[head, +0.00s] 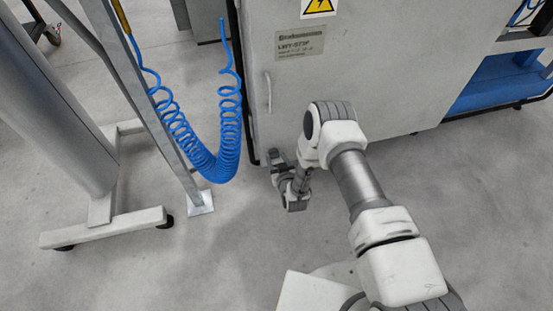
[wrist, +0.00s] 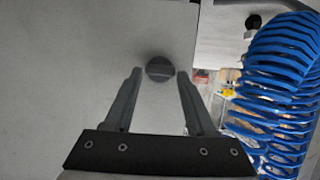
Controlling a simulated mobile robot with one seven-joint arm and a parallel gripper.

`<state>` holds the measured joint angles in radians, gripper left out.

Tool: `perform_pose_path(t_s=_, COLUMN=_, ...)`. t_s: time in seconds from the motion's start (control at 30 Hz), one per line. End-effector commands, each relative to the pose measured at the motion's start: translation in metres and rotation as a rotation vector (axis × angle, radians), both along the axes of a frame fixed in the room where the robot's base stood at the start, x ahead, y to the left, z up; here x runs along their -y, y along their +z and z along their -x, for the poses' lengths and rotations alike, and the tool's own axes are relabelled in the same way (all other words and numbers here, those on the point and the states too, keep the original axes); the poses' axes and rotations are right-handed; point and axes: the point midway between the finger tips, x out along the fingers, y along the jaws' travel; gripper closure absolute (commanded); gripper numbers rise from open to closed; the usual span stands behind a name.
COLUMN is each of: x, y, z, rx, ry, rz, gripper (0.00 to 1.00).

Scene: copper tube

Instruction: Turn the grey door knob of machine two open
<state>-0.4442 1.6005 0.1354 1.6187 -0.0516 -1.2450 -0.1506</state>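A dark grey round knob (wrist: 159,68) sits on a flat pale grey panel (wrist: 80,60) in the wrist view, with a faint, roughly level bar across its face. My gripper (wrist: 159,75) is open, one finger to each side of the knob in the picture. A gap shows between the knob and each finger; I cannot tell whether the tips reach its depth. In the head view my gripper (head: 276,167) is low beside the left edge of the large grey machine (head: 370,75). The knob is not visible there.
A coiled blue hose (head: 215,165) hangs left of my gripper and also fills the right of the wrist view (wrist: 280,85). A grey metal post (head: 160,110) and a wheeled stand (head: 100,225) are farther left. The floor in front is clear.

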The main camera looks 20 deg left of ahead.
Motion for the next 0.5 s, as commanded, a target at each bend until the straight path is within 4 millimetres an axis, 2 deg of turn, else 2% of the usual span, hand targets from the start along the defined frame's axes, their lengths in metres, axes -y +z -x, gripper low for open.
perform_pose_path(t_s=0.03, x=0.0, y=0.0001, z=-0.0002, rx=0.0, ry=0.0, rz=0.0, gripper=0.55)
perform_pose_path(t_s=0.2, x=0.0, y=0.0002, z=-0.0002, rx=0.0, ry=0.0, rz=0.0, gripper=0.85)
perform_pose_path(t_s=0.3, x=-0.0001, y=0.0002, z=-0.0003, rx=0.001, ry=0.0, rz=-0.001, gripper=1.0)
perform_pose_path(t_s=0.5, x=0.0003, y=0.0003, z=-0.0006, rx=-0.004, ry=0.0, rz=-0.008, gripper=1.0)
